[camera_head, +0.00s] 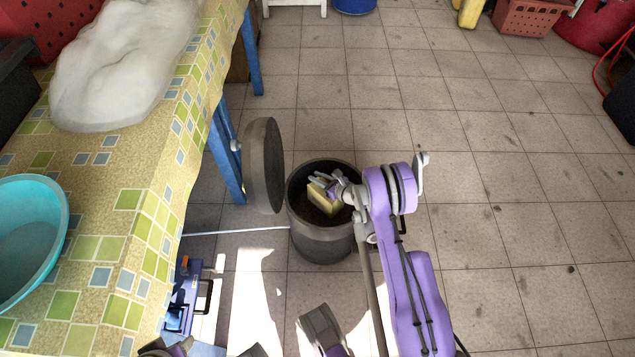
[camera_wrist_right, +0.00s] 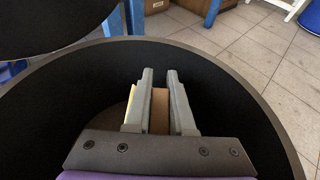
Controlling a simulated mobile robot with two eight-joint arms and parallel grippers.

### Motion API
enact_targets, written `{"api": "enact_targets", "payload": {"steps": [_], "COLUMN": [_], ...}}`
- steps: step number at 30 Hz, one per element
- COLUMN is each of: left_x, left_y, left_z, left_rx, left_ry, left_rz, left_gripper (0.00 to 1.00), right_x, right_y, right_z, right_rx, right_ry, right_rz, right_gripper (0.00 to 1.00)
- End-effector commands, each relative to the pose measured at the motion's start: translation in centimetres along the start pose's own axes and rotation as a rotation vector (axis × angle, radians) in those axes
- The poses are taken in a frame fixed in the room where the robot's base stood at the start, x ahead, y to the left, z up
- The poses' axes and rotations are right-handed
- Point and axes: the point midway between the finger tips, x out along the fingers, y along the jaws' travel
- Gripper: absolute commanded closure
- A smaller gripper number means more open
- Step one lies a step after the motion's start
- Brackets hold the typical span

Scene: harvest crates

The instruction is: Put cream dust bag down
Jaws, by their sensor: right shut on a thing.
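The cream dust bag (camera_head: 323,201) looks like a small, boxy, pale yellow-cream thing inside the mouth of a dark round bin (camera_head: 323,248). My right gripper (camera_head: 326,184) reaches down into the bin from the right and is shut on the bag. In the right wrist view, my right gripper's fingers (camera_wrist_right: 160,100) are close on both sides of a tan part of the bag (camera_wrist_right: 160,112). The bin's dark wall (camera_wrist_right: 235,112) surrounds them. Whether the bag touches the bin's bottom cannot be told.
The bin's round lid (camera_head: 264,165) stands upright on its left side, near the table's blue leg (camera_head: 226,150). The tiled-cloth table (camera_head: 105,215) holds a turquoise basin (camera_head: 30,235) and a whitish bulky bag (camera_head: 120,65). A blue case (camera_head: 186,295) stands below. Tiled floor to the right is clear.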

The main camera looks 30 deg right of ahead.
Motion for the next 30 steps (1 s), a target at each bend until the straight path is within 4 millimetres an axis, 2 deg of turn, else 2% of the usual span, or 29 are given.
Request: {"api": "enact_targets", "payload": {"steps": [1, 4, 14, 15, 20, 30], "left_x": [0.3, 0.4, 0.4, 0.4, 0.4, 0.4], "left_y": [0.0, 0.0, 0.0, 0.0, 0.0, 0.0], "left_z": [0.0, 0.1, 0.1, 0.1, 0.1, 0.1], "left_rx": [0.0, 0.0, 0.0, 0.0, 0.0, 0.0], "left_ry": [0.001, 0.001, 0.001, 0.001, 0.001, 0.001], "left_rz": [0.0, 0.0, 0.0, 0.0, 0.0, 0.0], "left_gripper": [0.5, 0.5, 0.5, 0.5, 0.5, 0.5], "right_x": [0.4, 0.8, 0.9, 0.9, 0.9, 0.8], "right_y": [0.0, 0.0, 0.0, 0.0, 0.0, 0.0], "right_z": [-0.9, -1.9, -2.1, -2.2, -2.1, -1.9], "right_rx": [0.0, 0.0, 0.0, 0.0, 0.0, 0.0], "right_ry": [0.0, 0.0, 0.0, 0.0, 0.0, 0.0], "right_rz": [0.0, 0.0, 0.0, 0.0, 0.0, 0.0], "right_gripper": [1.0, 1.0, 1.0, 0.77, 0.48, 0.48]}}
